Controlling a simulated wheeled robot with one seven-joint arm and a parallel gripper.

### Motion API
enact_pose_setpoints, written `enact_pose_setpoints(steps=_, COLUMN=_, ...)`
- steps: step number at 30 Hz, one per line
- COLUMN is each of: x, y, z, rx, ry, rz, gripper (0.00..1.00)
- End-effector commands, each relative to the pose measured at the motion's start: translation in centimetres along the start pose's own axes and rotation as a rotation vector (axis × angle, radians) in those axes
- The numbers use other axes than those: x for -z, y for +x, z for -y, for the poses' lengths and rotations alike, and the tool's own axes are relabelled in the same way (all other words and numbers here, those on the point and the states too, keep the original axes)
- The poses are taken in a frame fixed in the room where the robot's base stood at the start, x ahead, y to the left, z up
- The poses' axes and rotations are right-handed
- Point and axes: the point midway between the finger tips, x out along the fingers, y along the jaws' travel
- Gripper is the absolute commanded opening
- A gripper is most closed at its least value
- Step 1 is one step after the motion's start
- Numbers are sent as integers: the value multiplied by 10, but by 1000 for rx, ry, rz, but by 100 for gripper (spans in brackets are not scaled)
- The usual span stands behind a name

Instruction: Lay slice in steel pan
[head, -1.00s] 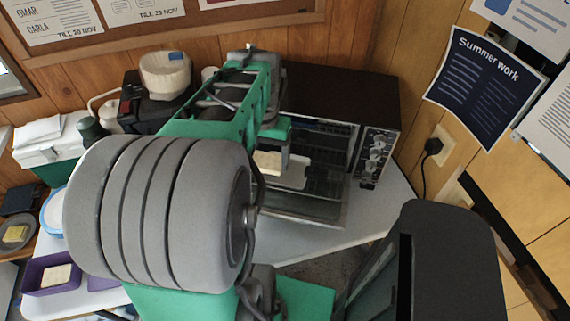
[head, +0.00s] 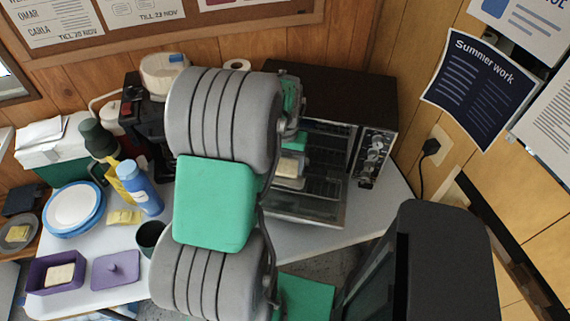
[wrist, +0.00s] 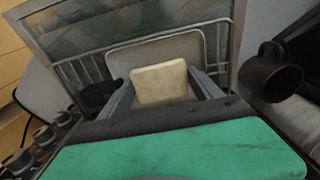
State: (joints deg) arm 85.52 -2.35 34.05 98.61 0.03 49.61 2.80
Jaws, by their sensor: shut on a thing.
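A pale, squarish slice (wrist: 160,83) sits between the fingers of my gripper (wrist: 165,92) in the wrist view. My gripper is shut on it. The slice also shows, small, in the head view (head: 289,166), at the open front of the toaster oven. A grey, round-cornered flat piece, apparently the steel pan (wrist: 155,50), lies just beyond and under the slice on wire rack bars. I cannot tell whether the slice touches it. My arm hides most of the gripper in the head view.
The dark toaster oven (head: 345,95) has its glass door (head: 305,205) lowered. A dark mug (wrist: 268,76) is right in the wrist view. On the left are a purple box (head: 40,285) holding a pale slice, its lid (head: 115,268), blue-rimmed plates (head: 74,207) and a blue bottle (head: 145,190).

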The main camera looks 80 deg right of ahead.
Motion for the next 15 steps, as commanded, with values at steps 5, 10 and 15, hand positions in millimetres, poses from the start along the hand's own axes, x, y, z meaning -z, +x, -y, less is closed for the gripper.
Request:
enact_pose_setpoints(steps=5, x=0, y=2, z=0, rx=0, ry=0, rz=1, gripper=83)
enact_pose_setpoints(steps=10, x=0, y=1, z=0, rx=0, ry=0, rz=1, gripper=83)
enact_pose_setpoints(steps=15, x=1, y=-9, z=0, rx=0, ry=0, rz=-3, gripper=83)
